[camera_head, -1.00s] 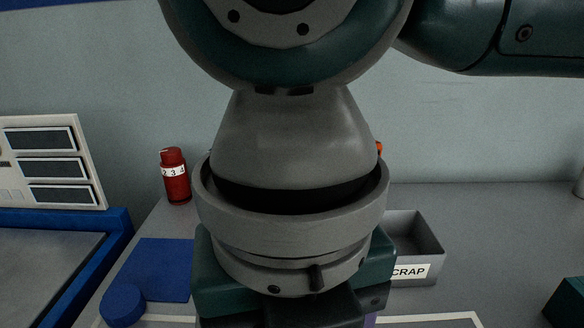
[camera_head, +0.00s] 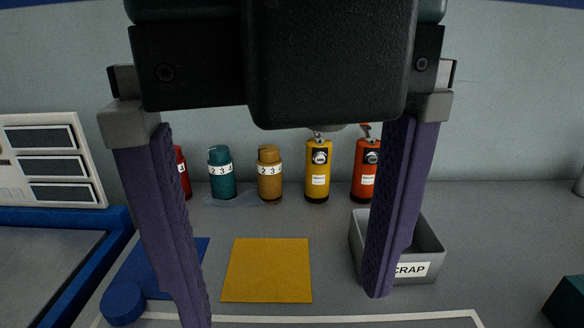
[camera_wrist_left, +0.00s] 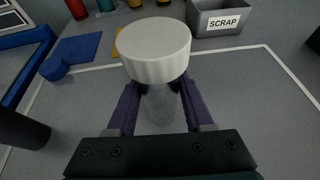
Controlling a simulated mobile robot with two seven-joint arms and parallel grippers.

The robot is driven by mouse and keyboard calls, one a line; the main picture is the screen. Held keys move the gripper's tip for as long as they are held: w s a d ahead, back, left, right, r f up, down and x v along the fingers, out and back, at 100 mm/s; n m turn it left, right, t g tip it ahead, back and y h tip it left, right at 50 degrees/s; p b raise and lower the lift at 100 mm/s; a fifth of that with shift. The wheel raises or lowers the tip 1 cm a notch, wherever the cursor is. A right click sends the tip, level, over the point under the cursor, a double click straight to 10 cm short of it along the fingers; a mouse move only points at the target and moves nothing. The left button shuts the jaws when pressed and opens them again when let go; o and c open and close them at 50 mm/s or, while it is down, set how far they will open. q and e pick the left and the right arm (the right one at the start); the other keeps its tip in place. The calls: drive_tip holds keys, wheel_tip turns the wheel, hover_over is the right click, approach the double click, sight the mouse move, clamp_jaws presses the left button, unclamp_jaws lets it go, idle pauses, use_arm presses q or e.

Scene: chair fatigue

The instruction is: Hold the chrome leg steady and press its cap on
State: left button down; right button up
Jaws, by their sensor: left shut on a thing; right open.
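The chrome leg (camera_wrist_left: 161,110) stands between the purple fingers of my left gripper (camera_wrist_left: 160,92) in the left wrist view, and that gripper is shut on it. A wide, pale, ribbed round cap (camera_wrist_left: 156,48) sits at the top of the leg. I cannot tell how far down it is seated. My right gripper (camera_head: 288,302) fills much of the head view. It points down, its two purple fingers wide apart and nothing between them. The leg and my left gripper do not show in the head view.
A scrap bin (camera_head: 424,272) stands behind the right finger. A yellow mat (camera_head: 268,270) and a blue mat (camera_head: 140,266) lie on the bench, with a blue disc (camera_head: 123,304) beside the latter. Several bottles and canisters, including a yellow one (camera_head: 317,172), line the wall.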

use_arm(q)
drive_tip(key=shift+c, duration=1)
unclamp_jaws()
use_arm(e)
wheel_tip(320, 180, up, 2)
drive_tip(key=shift+r, duration=0.1)
